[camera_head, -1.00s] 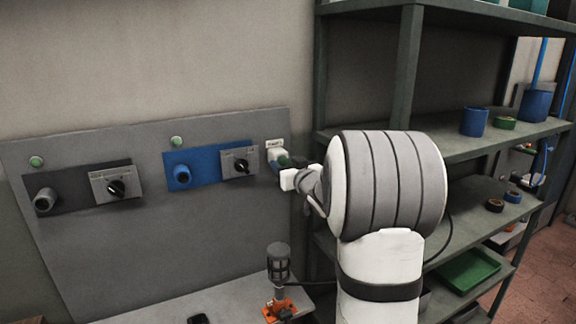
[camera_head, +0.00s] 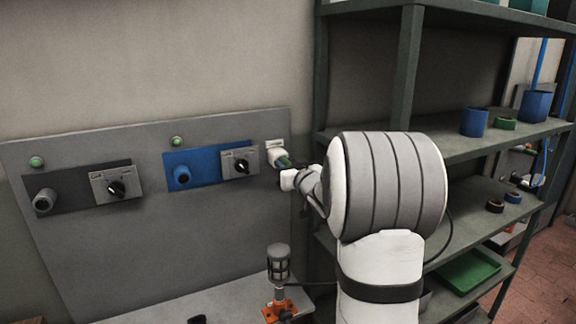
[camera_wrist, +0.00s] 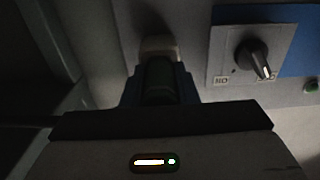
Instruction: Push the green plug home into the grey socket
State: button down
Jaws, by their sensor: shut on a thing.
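The green plug (camera_head: 284,160) is at the right edge of the grey wall board, partly hidden by my gripper (camera_head: 287,168). In the wrist view the plug (camera_wrist: 159,80) is dark green and sits between the blue fingers of my gripper (camera_wrist: 160,88), which is shut on it. Its far end meets a pale block (camera_wrist: 159,47) on the board, apparently the grey socket; the block also shows in the head view (camera_head: 274,146). I cannot tell how deep the plug sits in it.
A blue panel (camera_head: 207,165) with a round port and a rotary switch (camera_head: 241,163) is just left of the plug. A dark panel (camera_head: 78,190) with another switch is further left. A metal shelf (camera_head: 405,80) stands close on the right. An orange-based lamp-like device (camera_head: 278,285) stands below.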

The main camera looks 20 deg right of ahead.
jog(key=s, duration=0.6)
jog(key=shift+b, duration=0.4)
dwell(0.7)
jog(key=shift+d, duration=0.1)
